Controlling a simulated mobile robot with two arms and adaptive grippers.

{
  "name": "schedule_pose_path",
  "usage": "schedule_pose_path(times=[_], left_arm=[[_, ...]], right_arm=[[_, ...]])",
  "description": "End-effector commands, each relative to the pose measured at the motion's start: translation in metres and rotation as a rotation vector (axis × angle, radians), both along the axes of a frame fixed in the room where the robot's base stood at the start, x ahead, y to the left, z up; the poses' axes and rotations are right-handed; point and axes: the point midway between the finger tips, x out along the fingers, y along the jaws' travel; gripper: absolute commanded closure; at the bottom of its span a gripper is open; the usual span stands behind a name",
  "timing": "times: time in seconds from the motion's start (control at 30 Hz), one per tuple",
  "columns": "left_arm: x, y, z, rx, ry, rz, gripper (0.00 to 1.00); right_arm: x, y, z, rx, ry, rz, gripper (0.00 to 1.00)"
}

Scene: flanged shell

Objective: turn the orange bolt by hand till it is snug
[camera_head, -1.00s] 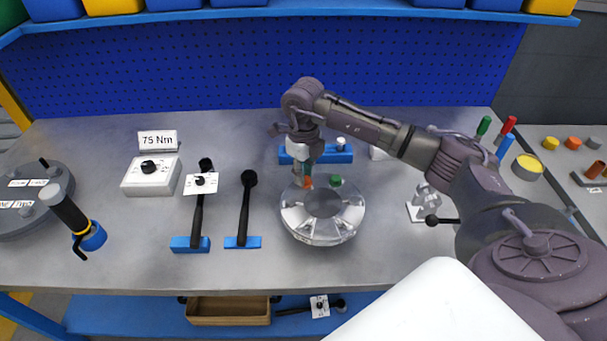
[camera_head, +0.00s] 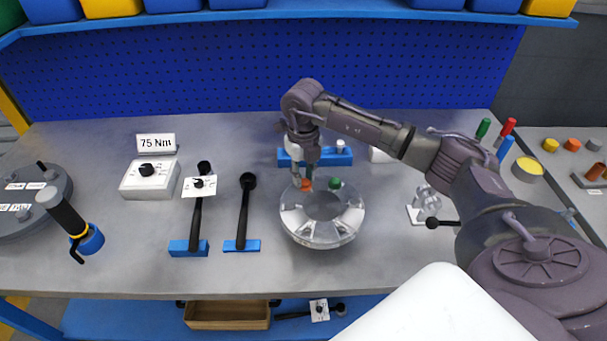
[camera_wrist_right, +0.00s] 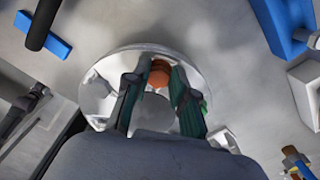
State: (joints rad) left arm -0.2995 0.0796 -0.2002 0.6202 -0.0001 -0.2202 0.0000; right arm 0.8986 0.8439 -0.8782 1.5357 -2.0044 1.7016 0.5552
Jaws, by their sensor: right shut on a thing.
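The flanged shell (camera_head: 322,232), a clear and grey ring with a round middle, sits on the bench. The orange bolt (camera_head: 306,185) stands at its back left rim, and a green bolt (camera_head: 335,183) stands to its right. My right gripper (camera_head: 306,177) points down over the orange bolt. In the right wrist view the orange bolt head (camera_wrist_right: 159,70) lies between the two dark green fingertips (camera_wrist_right: 160,78), which are shut on it. The bolt's shank is hidden. My left gripper is not in view.
Two black-handled tools (camera_head: 199,215) (camera_head: 243,212) stand in blue holders left of the shell. A blue rack (camera_head: 330,158) is behind it. A white dial box (camera_head: 150,180) and a 75 Nm sign (camera_head: 157,142) are further left. The bench front is clear.

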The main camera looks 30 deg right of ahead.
Motion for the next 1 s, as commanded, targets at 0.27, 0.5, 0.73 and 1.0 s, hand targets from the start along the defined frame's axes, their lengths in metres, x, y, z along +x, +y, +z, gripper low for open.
schedule_pose_path(times=[0.27, 0.5, 0.73, 1.0], left_arm=[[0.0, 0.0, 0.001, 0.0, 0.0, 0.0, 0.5], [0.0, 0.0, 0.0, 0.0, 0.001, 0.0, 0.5], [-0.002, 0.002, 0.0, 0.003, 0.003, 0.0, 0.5], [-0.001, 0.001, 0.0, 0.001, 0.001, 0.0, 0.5]], right_arm=[[0.004, -0.002, 0.006, -0.001, -0.016, -0.004, 0.6], [0.002, -0.001, 0.003, 0.0, -0.008, -0.001, 0.5], [0.002, -0.001, 0.011, 0.001, -0.008, -0.001, 0.5], [0.003, -0.001, 0.063, -0.001, -0.012, -0.001, 0.5]])
